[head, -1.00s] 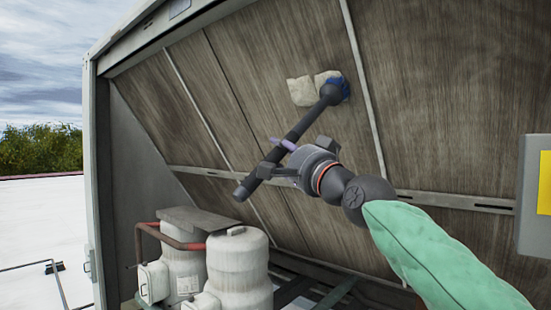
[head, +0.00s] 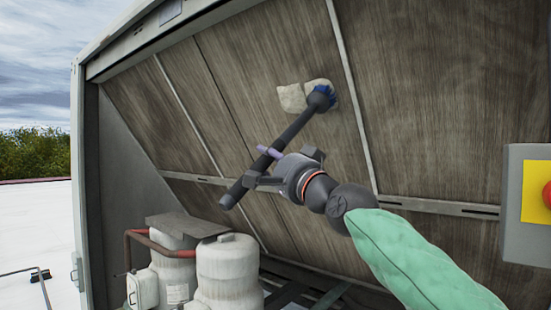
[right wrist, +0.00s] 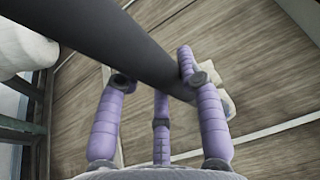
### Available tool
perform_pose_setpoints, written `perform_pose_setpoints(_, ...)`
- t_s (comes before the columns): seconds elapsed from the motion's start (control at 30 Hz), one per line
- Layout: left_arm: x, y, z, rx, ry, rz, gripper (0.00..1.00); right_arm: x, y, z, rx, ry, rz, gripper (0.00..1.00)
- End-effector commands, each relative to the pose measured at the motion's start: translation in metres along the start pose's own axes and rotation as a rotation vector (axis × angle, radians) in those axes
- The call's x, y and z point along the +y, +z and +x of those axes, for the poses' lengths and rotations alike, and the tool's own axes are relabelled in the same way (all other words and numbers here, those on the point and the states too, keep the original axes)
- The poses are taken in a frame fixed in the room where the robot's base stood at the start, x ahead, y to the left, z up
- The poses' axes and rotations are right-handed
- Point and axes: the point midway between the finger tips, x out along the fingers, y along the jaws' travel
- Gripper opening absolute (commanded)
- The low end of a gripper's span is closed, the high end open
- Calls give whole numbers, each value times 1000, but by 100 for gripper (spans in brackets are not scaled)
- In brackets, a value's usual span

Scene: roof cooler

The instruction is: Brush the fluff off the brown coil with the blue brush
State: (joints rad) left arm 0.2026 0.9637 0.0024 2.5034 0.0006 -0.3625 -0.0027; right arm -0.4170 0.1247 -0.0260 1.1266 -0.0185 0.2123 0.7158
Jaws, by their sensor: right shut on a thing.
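The brown coil (head: 265,55) is a slanted, streaked wall of panels split by pale metal strips. Two pale patches of fluff lie on its upper part, the left one (head: 291,98) beside the brush head and the right one partly behind it. My right gripper (head: 265,165) is shut on the dark handle of the blue brush (head: 295,129). The blue bristles (head: 326,91) are at the right patch; whether they press on the coil I cannot tell. In the right wrist view, purple fingers (right wrist: 160,90) are around the handle (right wrist: 120,40). My left gripper is not in view.
Two white tanks (head: 227,272) with a red-brown pipe (head: 150,240) stand below at the left. A grey box (head: 515,220) with a yellow plate and a red button is at the right edge. The frame's left post (head: 84,190) borders the open white roof.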

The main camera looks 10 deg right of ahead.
Motion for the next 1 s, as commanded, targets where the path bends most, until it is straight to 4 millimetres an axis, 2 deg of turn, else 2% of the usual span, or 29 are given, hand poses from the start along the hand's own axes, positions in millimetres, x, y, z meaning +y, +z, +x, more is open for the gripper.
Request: perform_pose_setpoints(1.0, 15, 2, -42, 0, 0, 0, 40, 2, 24, 60, 1, -1, 0, 0)
